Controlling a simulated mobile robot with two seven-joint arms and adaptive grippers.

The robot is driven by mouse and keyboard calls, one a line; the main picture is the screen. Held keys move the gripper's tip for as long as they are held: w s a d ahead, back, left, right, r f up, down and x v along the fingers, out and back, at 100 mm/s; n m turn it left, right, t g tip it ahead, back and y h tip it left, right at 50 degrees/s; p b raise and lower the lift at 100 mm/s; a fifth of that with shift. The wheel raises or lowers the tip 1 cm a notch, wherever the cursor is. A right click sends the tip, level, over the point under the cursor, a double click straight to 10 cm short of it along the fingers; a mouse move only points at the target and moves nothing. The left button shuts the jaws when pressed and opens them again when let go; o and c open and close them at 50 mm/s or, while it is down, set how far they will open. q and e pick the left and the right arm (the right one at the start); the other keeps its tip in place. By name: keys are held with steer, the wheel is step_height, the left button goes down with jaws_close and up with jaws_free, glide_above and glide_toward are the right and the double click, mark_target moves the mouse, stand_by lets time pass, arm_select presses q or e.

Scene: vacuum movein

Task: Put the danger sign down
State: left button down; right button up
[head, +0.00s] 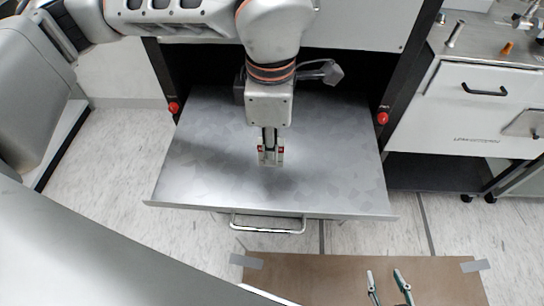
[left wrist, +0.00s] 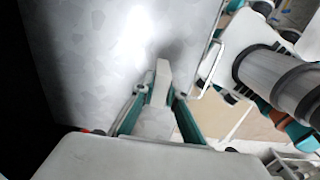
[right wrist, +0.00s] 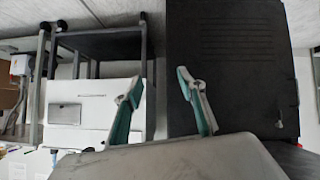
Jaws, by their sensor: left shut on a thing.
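My left gripper (head: 270,157) points down over the middle of a grey metal drawer tray (head: 340,180), pulled out of a dark cabinet. It is shut on a narrow pale piece, taken to be the danger sign (left wrist: 161,80), between its teal fingers in the left wrist view. No printed face of the sign shows. I cannot tell whether it touches the tray. My right gripper (head: 384,274) shows at the bottom of the head view over a brown mat. In the right wrist view its fingers (right wrist: 158,82) are apart and empty.
The visible tray surface is clear around my left gripper. A silver handle (head: 267,226) runs along its front. Red knobs (head: 382,118) flank the cabinet opening. A white drawer unit (head: 475,95) stands to the right. The brown mat (head: 330,275) lies on the floor in front.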

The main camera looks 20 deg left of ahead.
arm_select(q)
step_height(320, 180, down, 4)
steer(key=shift+r+b, duration=0.25)
steer(key=shift+b, duration=0.05)
steer(key=shift+f, duration=0.35)
steer(key=c, duration=2)
jaws_free()
steer(key=shift+f, duration=0.1)
arm_select(e)
steer(key=shift+a+f, duration=0.1)
steer(key=shift+a, duration=0.05)
steer(key=shift+f, duration=0.1)
